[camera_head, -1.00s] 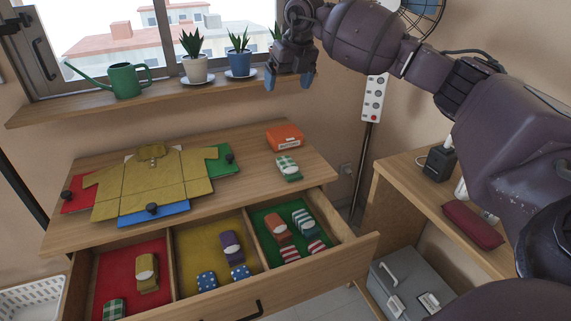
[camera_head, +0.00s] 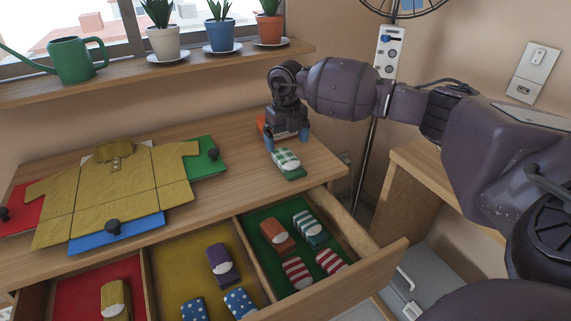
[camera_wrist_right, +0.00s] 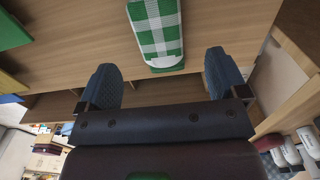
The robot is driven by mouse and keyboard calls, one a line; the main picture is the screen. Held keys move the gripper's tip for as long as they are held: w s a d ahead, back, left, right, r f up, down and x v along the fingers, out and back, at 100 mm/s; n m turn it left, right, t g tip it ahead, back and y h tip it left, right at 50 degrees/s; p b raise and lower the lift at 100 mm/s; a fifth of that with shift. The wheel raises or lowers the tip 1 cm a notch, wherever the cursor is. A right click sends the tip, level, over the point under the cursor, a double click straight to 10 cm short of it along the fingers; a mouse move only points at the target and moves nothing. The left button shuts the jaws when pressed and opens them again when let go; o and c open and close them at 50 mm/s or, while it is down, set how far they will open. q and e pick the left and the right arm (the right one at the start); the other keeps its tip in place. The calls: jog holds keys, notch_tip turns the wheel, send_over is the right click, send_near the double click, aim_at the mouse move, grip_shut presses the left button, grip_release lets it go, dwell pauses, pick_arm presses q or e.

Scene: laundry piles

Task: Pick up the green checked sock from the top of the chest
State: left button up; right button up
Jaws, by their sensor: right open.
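The green checked sock (camera_head: 287,161), folded with a white band, lies on the right part of the wooden chest top (camera_head: 235,177). My right gripper (camera_head: 287,143) hangs just above and behind it in the head view, open and pointing down, with blue fingertips apart. In the right wrist view the sock (camera_wrist_right: 157,30) lies beyond the open fingers (camera_wrist_right: 163,80), roughly centred between them, and nothing is held. My left gripper is not in view.
A mustard shirt (camera_head: 115,185) lies on a folding board on the chest's left. The open drawer below holds folded socks in red, yellow and green compartments (camera_head: 262,216). Potted plants and a green watering can (camera_head: 72,62) stand on the shelf above. A side table (camera_head: 425,165) is at right.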

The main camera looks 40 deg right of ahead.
aim_at(287, 159)
jog(key=shift+f, duration=0.5)
jog(key=shift+s+f, duration=0.15)
jog(key=shift+f, duration=0.2)
jog(key=f, duration=0.2)
jog(key=f+b, duration=0.1)
jog(key=shift+s+a+f, duration=0.1)
jog(key=shift+s+f, duration=0.15)
jog(key=shift+f, duration=0.4)
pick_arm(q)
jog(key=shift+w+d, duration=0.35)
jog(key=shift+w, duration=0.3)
pick_arm(e)
jog(key=shift+r, duration=0.15)
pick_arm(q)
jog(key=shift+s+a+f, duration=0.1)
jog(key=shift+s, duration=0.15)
pick_arm(e)
jog(key=c, duration=1)
